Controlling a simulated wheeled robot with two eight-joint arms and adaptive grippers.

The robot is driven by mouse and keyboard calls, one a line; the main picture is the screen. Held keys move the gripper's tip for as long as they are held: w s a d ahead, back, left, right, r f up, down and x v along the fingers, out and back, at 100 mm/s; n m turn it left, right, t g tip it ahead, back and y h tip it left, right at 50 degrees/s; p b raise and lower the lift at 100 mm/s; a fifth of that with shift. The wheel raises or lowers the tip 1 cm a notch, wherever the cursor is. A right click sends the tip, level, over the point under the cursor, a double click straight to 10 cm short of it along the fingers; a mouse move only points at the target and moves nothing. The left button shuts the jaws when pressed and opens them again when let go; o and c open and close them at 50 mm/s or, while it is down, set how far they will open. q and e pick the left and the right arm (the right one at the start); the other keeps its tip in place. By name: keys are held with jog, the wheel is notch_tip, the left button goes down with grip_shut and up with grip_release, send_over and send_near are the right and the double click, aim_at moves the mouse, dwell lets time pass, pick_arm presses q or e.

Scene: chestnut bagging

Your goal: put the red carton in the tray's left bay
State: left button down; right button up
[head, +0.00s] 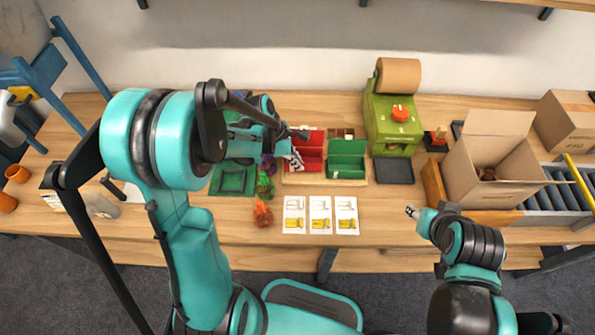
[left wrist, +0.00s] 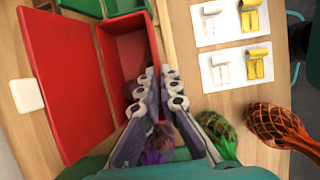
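The red carton (head: 310,157) stands with its lid up beside the green carton (head: 347,172), at the left of a pale wooden tray (head: 325,184). I cannot tell whether it is fully seated in the left bay. In the left wrist view the red carton (left wrist: 124,60) shows open, its lid lying out to the left. My right gripper (head: 413,211) hangs empty over the front edge, small in view.
Orange (head: 262,214), green (head: 265,186) and purple (head: 268,164) net bags lie left of the picture cards (head: 320,203). A green machine (head: 393,125), dark pad (head: 394,171) and open cardboard box (head: 492,172) stand to the right.

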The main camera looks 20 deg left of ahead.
pick_arm(q)
notch_tip(320, 180, down, 4)
jog(key=shift+w+f+b, duration=0.15)
jog(key=shift+f+b, duration=0.05)
jog(key=shift+b, duration=0.75)
jog(key=shift+r, duration=0.15)
jog(key=c, duration=2.1)
grip_release()
jog(key=shift+f, duration=0.2)
jog(key=shift+c, duration=0.2)
jog(key=o, duration=0.4)
jog(key=shift+r, duration=0.15)
